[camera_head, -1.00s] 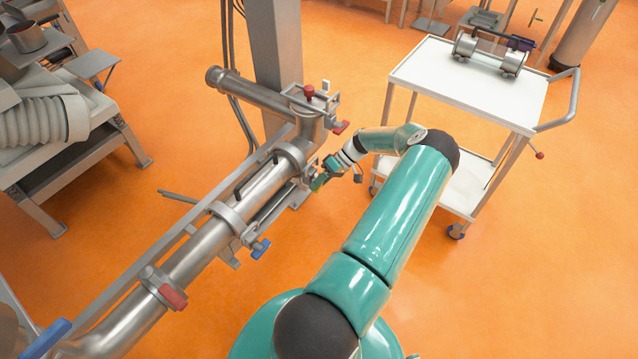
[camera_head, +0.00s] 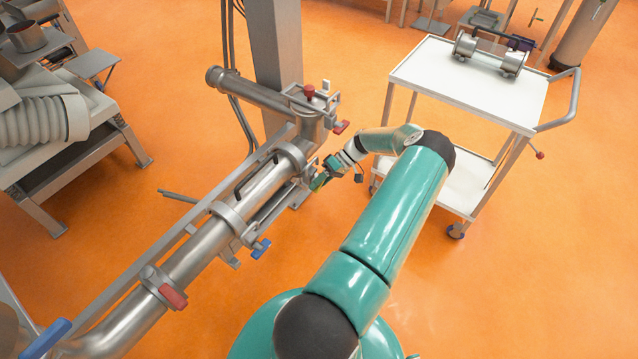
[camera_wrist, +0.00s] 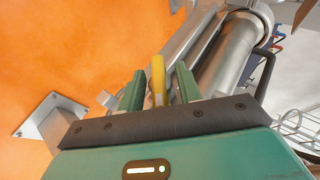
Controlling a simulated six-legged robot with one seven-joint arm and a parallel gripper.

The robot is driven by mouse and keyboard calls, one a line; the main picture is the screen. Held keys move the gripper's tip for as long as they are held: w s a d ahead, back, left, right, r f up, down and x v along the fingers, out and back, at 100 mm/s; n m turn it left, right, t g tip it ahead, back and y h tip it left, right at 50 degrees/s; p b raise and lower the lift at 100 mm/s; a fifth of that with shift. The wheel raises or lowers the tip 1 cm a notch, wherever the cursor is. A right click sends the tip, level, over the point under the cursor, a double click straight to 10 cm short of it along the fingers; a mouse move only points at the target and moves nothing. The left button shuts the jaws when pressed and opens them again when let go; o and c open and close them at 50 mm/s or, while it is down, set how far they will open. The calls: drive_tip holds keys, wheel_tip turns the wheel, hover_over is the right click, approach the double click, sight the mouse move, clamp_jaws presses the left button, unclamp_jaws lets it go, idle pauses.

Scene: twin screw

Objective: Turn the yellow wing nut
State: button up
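The yellow wing nut (camera_wrist: 157,78) stands upright between the two green fingers of my gripper (camera_wrist: 160,88) in the wrist view. Bare gaps show on both sides of it, so the fingers look open around it, not closed on it. In the head view my gripper (camera_head: 319,182) is at the right side of the steel pipe assembly (camera_head: 262,190), near its upper end. The wing nut cannot be made out there. The lower part of the nut is hidden behind my gripper's body in the wrist view.
Clamps with a red handle (camera_head: 172,296) and a blue handle (camera_head: 260,248) sit along the pipe. A grey column (camera_head: 276,60) rises behind it. A white cart (camera_head: 480,92) stands to the right. Orange floor is clear right of my arm.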

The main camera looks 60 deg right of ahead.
drive_tip(key=v, duration=1.3)
drive_tip(key=shift+s+d+r, duration=0.15)
drive_tip(key=shift+s+r, duration=0.1)
drive_tip(key=shift+s, duration=0.05)
